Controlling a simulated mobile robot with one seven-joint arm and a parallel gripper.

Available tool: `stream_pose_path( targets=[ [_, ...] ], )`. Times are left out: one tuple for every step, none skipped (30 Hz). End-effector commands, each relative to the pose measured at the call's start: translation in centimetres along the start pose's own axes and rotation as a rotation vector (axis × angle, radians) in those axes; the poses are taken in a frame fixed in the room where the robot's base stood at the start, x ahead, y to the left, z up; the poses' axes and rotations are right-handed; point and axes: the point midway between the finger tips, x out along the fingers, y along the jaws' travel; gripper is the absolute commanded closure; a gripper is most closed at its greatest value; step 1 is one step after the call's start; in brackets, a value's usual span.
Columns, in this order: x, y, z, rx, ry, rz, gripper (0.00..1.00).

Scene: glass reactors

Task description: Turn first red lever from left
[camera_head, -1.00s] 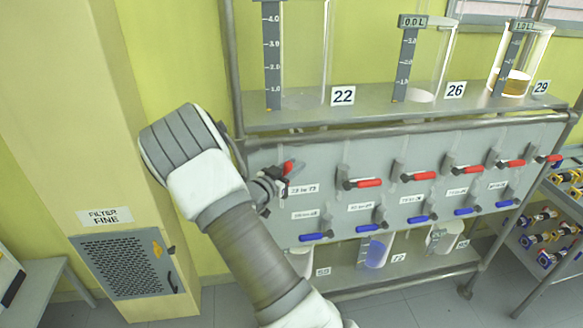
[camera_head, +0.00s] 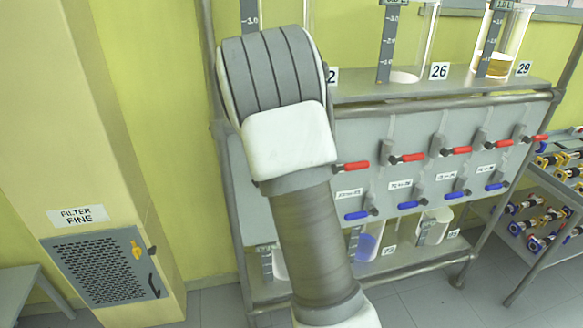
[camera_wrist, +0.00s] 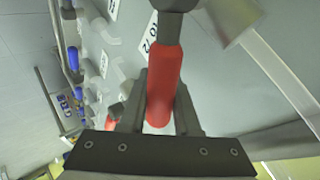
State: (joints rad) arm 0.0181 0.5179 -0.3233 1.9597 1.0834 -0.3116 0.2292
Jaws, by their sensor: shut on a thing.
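My gripper (camera_wrist: 163,112) is shut on a red lever (camera_wrist: 164,80). In the wrist view its two fingers lie on either side of the red handle, which runs up to a dark valve stem. In the head view my arm hides the gripper and the leftmost red lever. Several other red levers show there in a row on the grey panel (camera_head: 380,133); the nearest visible one (camera_head: 352,166) is just right of my arm, with a second (camera_head: 407,158) further right.
Blue levers (camera_head: 362,214) line the panel below. Glass vessels (camera_head: 404,45) stand on the shelf above. A tan column with a perforated filter door (camera_head: 105,262) is at left. A rack of valves (camera_head: 545,205) stands at right. Floor shows between the column and the frame.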

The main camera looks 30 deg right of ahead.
Motion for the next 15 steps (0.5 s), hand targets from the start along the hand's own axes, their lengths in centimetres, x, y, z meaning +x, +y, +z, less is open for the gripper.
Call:
stream_pose_path(
  targets=[
    [0.7,0.7,0.3,0.035,-0.029,-0.001,1.00],
    [0.9,0.9,0.4,0.055,-0.049,0.000,1.00],
    [1.1,1.1,0.5,0.080,-0.075,0.000,1.00],
    [1.3,1.3,0.6,0.100,-0.094,0.001,1.00],
    [1.4,1.5,0.8,0.118,-0.113,0.003,1.00],
    [1.6,1.7,0.9,0.143,-0.137,0.004,1.00],
    [1.8,1.8,1.0,0.160,-0.155,0.004,1.00],
    [1.9,1.9,1.1,0.177,-0.173,0.005,1.00],
    [2.1,2.1,1.2,0.199,-0.195,0.006,1.00],
    [2.2,2.2,1.4,0.216,-0.211,0.006,1.00],
    [2.3,2.3,1.4,0.230,-0.226,0.006,1.00],
    [2.4,2.4,1.6,0.250,-0.246,0.007,1.00],
    [2.5,2.5,1.7,0.263,-0.260,0.008,1.00],
    [2.5,2.6,1.7,0.275,-0.272,0.009,1.00],
    [2.6,2.7,1.9,0.291,-0.289,0.010,1.00]
  ],
)
